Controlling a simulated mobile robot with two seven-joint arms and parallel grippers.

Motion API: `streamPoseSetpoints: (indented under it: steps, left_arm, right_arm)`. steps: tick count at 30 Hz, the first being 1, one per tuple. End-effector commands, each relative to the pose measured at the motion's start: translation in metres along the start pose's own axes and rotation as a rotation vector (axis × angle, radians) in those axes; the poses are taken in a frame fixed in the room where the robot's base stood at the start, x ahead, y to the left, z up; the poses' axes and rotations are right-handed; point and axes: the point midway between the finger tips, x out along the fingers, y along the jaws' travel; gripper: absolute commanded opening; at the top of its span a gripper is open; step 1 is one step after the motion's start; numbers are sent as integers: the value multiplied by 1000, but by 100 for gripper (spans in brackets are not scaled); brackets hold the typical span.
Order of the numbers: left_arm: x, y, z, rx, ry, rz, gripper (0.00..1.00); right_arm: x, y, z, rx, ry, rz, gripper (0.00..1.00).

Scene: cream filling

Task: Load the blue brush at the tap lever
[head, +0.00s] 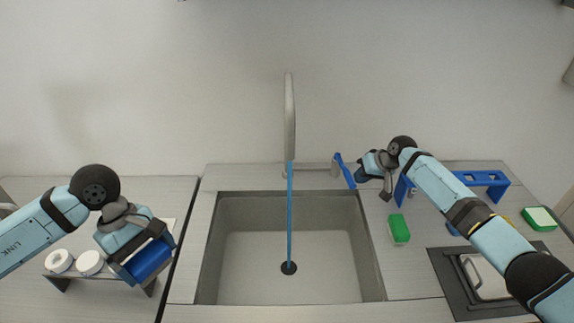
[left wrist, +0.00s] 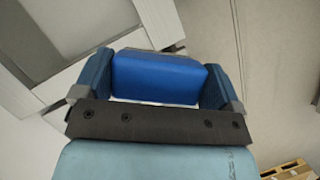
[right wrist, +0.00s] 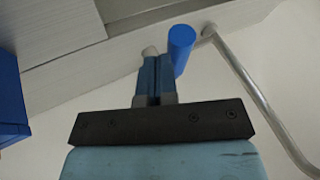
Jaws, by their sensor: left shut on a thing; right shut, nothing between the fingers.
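My left gripper (head: 147,258) is shut on a block-shaped blue brush (head: 150,266), above the left counter. In the left wrist view the blue brush (left wrist: 158,77) sits between the two fingers, with a thin pale edge below it. The blue tap lever (head: 345,171) stands behind the sink's right rear corner. My right gripper (head: 361,173) is shut and empty, close to the lever's right side. In the right wrist view its closed fingers (right wrist: 155,72) are beside the blue lever (right wrist: 181,48); I cannot tell whether they touch. A blue stream (head: 290,215) falls from the tap spout (head: 289,105).
The sink (head: 240,265) is otherwise empty. White round pieces (head: 90,262) sit on a low stand at left. At right are a green block (head: 399,232), a blue rack (head: 490,178), a green-and-white block (head: 539,220) and a dark tray (head: 447,268).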

Motion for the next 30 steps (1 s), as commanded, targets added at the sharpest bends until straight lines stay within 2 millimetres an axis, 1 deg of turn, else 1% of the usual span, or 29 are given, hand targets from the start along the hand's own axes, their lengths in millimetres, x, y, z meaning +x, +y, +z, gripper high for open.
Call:
streamPoseSetpoints:
  steps: [1,3,9,20,30]
  left_arm:
    - [-4,0,1,0,0,0,68]
    - [-5,0,2,0,0,0,68]
    - [-8,0,3,0,0,0,68]
    - [-9,0,4,0,0,0,68]
    - [-11,0,4,0,0,0,68]
  right_arm:
    - [3,-9,-2,-1,0,-2,0]
    - [7,-16,-3,-7,-3,-5,0]
    - [12,-24,-3,-12,-5,-6,0]
    - [15,-28,-2,-13,-7,-7,0]
    - [14,-28,-2,-13,-8,-8,0]
